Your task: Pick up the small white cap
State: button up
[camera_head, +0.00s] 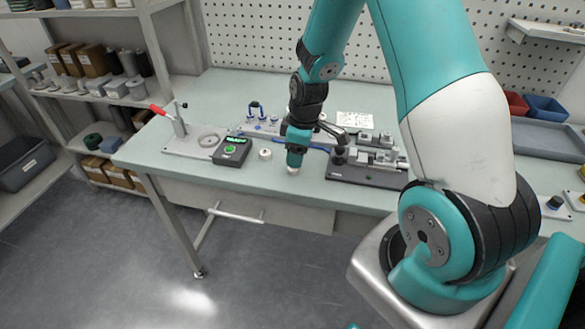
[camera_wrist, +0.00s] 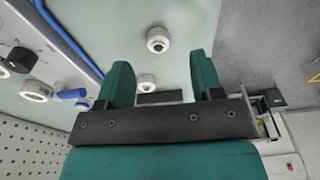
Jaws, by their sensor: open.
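Two small round white caps with dark centres show in the wrist view. One cap (camera_wrist: 158,40) lies on the pale green bench top beyond my fingertips. The other cap (camera_wrist: 146,82) shows in the gap between my two teal fingers, nearer the left finger. In the head view, a white cap (camera_head: 265,154) lies on the bench left of my gripper (camera_head: 293,165). A white spot at the gripper's tip may be the other cap, mostly hidden. My gripper (camera_wrist: 162,75) is open, pointing down near the bench's front edge, with nothing held.
A black box with a green display (camera_head: 232,151) stands left of the cap. A plate with a red-handled clamp (camera_head: 180,125) is farther left. A dark fixture (camera_head: 365,172) with metal blocks stands close right of my gripper. The bench's front edge is near.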

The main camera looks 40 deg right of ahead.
jog(key=shift+w+a+f+p, duration=0.1)
jog(key=shift+w+f+p, duration=0.1)
jog(key=shift+f, duration=0.65)
jog(key=shift+w+a+f+p, duration=0.1)
jog(key=shift+w+f+p, duration=0.15)
jog(key=shift+f, duration=0.55)
jog(key=shift+w+a+f+p, duration=0.1)
jog(key=shift+w+f+p, duration=0.1)
jog(key=shift+f, duration=0.65)
jog(key=c, duration=0.8)
jog(key=shift+c, duration=0.3)
